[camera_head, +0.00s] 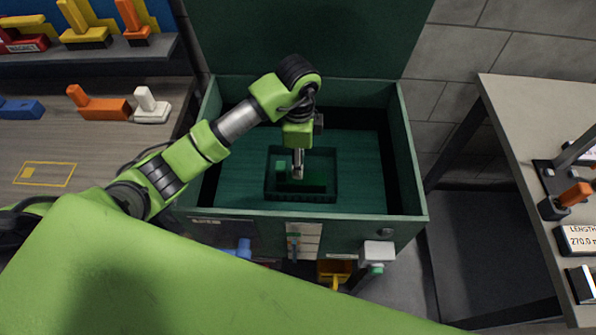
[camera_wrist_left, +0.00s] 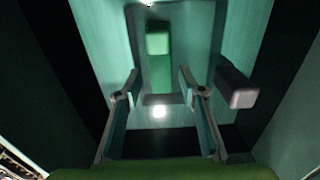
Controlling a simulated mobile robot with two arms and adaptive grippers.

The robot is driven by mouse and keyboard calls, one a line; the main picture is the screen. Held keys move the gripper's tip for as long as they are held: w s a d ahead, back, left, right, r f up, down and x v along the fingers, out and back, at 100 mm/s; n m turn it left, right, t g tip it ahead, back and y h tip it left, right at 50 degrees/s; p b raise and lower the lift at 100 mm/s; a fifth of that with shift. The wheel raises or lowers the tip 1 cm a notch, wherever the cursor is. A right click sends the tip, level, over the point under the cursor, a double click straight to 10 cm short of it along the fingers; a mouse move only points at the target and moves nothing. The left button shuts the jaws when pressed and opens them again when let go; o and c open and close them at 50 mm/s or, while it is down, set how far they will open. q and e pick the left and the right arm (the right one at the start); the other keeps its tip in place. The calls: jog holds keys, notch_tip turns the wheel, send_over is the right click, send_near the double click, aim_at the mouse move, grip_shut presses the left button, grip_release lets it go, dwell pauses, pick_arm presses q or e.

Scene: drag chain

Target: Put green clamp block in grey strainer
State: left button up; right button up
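The green clamp block (camera_head: 314,182) lies in the sunken recess of a dark green open chest. It also shows in the left wrist view (camera_wrist_left: 158,66), with a raised lighter end. My left gripper (camera_head: 298,174) points down into the chest over the block. In the left wrist view its two fingers (camera_wrist_left: 158,77) are spread apart, with the block ahead of the gap between them. I see no clear hold on the block. I cannot surely identify a grey strainer. My right gripper is not in view.
The chest walls (camera_head: 405,150) surround my left gripper. At left, a wooden counter (camera_head: 60,150) holds blue, orange and white clamp blocks; a shelf above holds more. At right, a grey table (camera_head: 530,115) carries a dark device with an orange handle (camera_head: 573,195). A grey piece (camera_wrist_left: 236,88) shows beside the right finger.

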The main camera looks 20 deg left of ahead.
pick_arm(q)
jog(key=shift+r, duration=1.65)
